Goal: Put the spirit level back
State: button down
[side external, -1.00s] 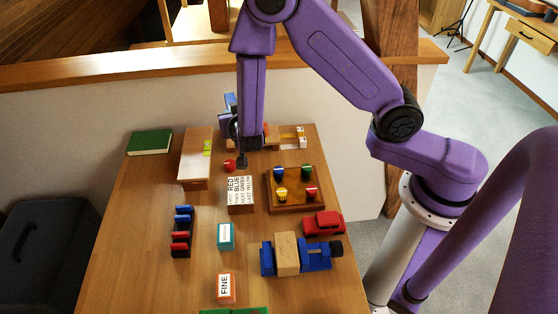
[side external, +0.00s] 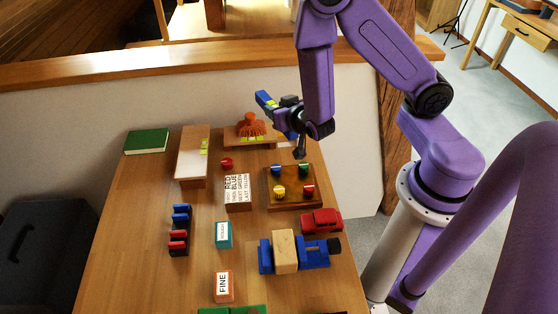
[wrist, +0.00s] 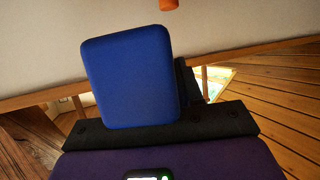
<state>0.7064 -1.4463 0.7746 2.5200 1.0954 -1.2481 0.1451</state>
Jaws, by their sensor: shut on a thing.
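My gripper (side external: 287,103) is above the far right part of the table, beside the orange ribbed thing. It is shut on a blue bar, the spirit level (side external: 264,98), which slants down to the right. Its middle is hidden behind the gripper, and its other end shows lower right. In the wrist view the spirit level (wrist: 132,75) is a large blue rounded face close to the camera. No vial can be made out.
The orange ribbed thing (side external: 250,125) stands at the back on a wooden block. A wooden tray (side external: 291,203) with coloured knobs, a word block (side external: 237,190), a red car (side external: 321,221) and a blue vise (side external: 318,254) lie nearer. A green book (side external: 147,141) is back left.

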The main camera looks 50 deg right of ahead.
jog(key=shift+s+d, duration=0.25)
jog(key=shift+s, duration=0.15)
jog(key=shift+f, duration=0.35)
notch_tip(320, 180, down, 7)
jog(key=shift+f, duration=0.2)
jog(key=shift+f, duration=0.6)
jog(key=c, duration=0.7)
grip_release()
jog(key=shift+c, duration=0.2)
jog(key=shift+r, duration=0.1)
